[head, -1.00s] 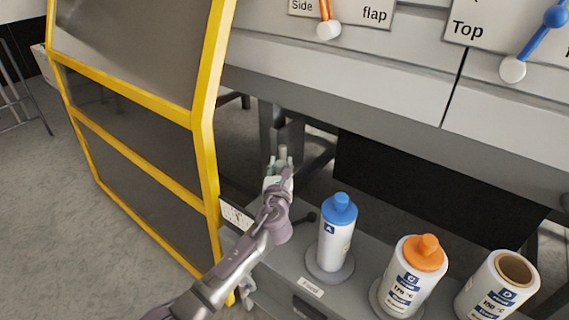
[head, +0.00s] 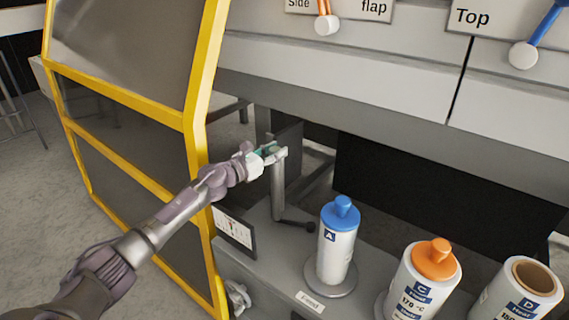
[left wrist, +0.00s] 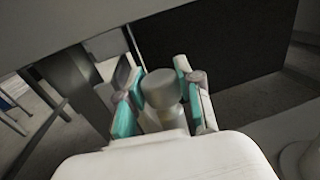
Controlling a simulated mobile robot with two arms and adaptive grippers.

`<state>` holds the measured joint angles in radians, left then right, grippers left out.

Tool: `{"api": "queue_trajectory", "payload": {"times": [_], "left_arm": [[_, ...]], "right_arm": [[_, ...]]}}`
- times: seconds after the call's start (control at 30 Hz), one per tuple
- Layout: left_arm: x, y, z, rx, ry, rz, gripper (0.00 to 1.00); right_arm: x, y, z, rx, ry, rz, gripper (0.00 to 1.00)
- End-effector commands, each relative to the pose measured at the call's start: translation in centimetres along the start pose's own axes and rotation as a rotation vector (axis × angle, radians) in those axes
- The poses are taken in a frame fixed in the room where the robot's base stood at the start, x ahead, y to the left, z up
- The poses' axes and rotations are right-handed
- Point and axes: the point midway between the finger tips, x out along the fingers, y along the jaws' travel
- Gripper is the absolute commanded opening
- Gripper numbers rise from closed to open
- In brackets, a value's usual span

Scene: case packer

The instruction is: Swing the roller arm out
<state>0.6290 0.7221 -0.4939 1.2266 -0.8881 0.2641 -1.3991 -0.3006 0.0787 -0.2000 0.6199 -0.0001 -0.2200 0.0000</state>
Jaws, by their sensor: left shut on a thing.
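The roller arm (head: 278,185) is a grey upright post with a short round head, standing on the grey ledge to the left of the blue-capped bottle. My left gripper (head: 268,154) is at the top of the post in the head view, coming in from the left. In the left wrist view the teal-padded fingers of my left gripper (left wrist: 160,105) lie on both sides of the roller arm's grey cylinder end (left wrist: 162,88), shut on it. The post's lower part is hidden in the left wrist view. My right gripper is in neither view.
A yellow-framed guard panel (head: 197,130) stands close at left. A small sign (head: 234,232) is below my arm.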

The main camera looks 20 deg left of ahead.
Motion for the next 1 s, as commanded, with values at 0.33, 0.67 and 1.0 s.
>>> {"api": "queue_trajectory", "payload": {"times": [0.33, 0.67, 1.0], "left_arm": [[-0.53, 0.98, 0.06, 0.0, -0.001, -0.026, 0.0], [-0.51, 1.0, 0.18, 0.0, -0.002, -0.024, 0.45], [-0.51, 0.91, 0.06, 0.0, -0.001, -0.025, 0.62]], "right_arm": [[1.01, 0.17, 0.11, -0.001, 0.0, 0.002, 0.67], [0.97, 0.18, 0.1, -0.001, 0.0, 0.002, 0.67], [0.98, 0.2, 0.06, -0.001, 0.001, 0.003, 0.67]]}}
